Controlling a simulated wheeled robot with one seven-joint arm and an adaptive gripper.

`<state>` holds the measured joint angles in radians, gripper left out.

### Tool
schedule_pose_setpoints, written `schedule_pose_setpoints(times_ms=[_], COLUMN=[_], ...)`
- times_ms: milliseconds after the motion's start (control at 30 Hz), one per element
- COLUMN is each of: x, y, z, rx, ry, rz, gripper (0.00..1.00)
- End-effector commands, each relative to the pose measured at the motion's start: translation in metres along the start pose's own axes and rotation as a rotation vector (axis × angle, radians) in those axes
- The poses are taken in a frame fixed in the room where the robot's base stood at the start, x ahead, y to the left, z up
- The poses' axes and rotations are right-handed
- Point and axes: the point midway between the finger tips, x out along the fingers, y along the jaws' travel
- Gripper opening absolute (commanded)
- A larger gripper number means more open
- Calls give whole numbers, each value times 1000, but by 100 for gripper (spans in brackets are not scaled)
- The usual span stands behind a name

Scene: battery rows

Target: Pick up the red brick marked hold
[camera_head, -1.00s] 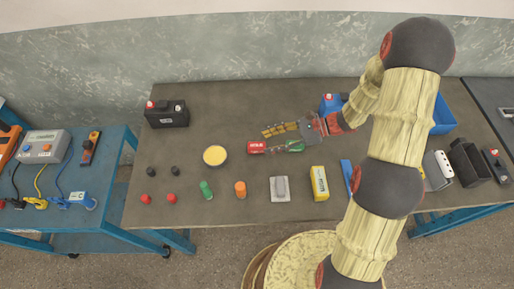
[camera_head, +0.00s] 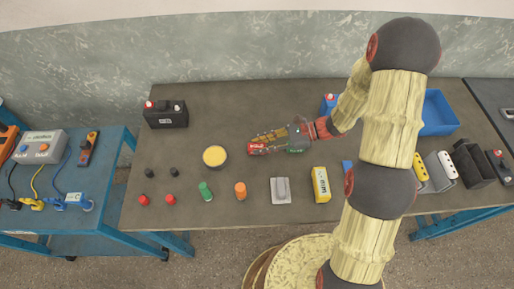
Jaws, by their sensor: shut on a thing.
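The red brick (camera_head: 256,148) is near the middle of the grey table, just right of a yellow round tin. Only part of it shows, as the gripper fingers cover its right and upper side. I cannot read a full mark on it. My gripper (camera_head: 263,145) comes in from the right and is shut on the red brick, with a yellow-brown finger along the upper side and a green part on the lower side. I cannot tell whether the brick is clear of the table top.
The yellow tin (camera_head: 215,156) stands close left of the brick. A black battery (camera_head: 165,113) is at the back left. A green cylinder (camera_head: 206,191), an orange cylinder (camera_head: 240,190), a grey block (camera_head: 280,190) and a yellow box (camera_head: 320,184) line the front. A blue bin (camera_head: 438,112) is at the right.

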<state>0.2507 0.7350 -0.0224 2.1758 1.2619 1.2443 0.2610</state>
Motion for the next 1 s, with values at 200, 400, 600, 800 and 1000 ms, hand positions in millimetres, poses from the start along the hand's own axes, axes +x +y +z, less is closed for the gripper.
schedule_pose_setpoints(times_ms=[200, 400, 600, 800, 1000], x=[0, 0, 0, -6, -22], y=[0, 0, 0, 0, 15], z=[0, 0, 1, 15, 50], rx=[0, 0, 0, -2, -1], ry=[0, 0, 0, 0, 0], rz=[0, 0, 0, 0, -2], gripper=[8, 0, 0, 0, 0])
